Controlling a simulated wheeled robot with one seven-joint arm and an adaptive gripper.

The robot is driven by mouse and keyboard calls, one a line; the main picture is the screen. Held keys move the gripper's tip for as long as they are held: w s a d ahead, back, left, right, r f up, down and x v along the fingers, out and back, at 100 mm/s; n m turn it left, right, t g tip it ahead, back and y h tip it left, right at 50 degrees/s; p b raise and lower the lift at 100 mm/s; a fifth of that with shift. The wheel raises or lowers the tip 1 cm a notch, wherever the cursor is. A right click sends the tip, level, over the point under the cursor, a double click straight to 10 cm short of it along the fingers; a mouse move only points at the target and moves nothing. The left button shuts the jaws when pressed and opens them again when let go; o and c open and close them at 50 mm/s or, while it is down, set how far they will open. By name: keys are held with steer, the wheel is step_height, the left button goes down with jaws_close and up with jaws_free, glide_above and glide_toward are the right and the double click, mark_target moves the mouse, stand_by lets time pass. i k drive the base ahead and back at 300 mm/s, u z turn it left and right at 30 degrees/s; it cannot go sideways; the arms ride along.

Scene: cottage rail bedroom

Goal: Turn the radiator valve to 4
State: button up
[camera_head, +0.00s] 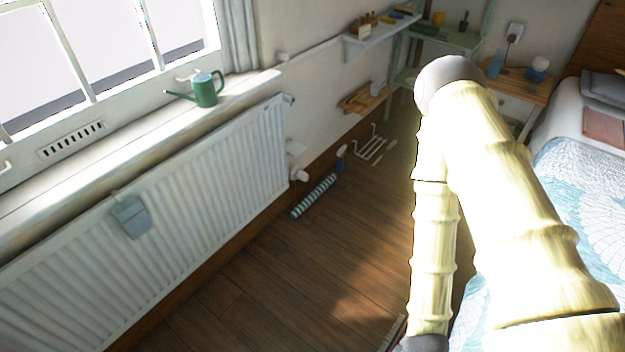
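The white panel radiator (175,215) runs along the wall under the window sill, from the lower left to the middle of the head view. A white radiator valve (299,175) sits at the lower part of its right end, just above the floor. The valve is small here, and its numbers and pointer cannot be read. A second small fitting (289,99) is at the radiator's top right corner. My pale yellow arm fills the right side of the view, well apart from the valve. My gripper is outside the view.
A striped roll (314,196) and a blue-topped bottle (341,157) stand or lie near the valve. A wire rack (375,147) is behind them. A green watering can (206,90) stands on the sill. The bed (585,180) is at right; wooden floor (275,270) is open.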

mark_target(301, 174)
steer(key=u, duration=0.25)
steer(key=i, duration=1.6)
steer(key=z, duration=0.35)
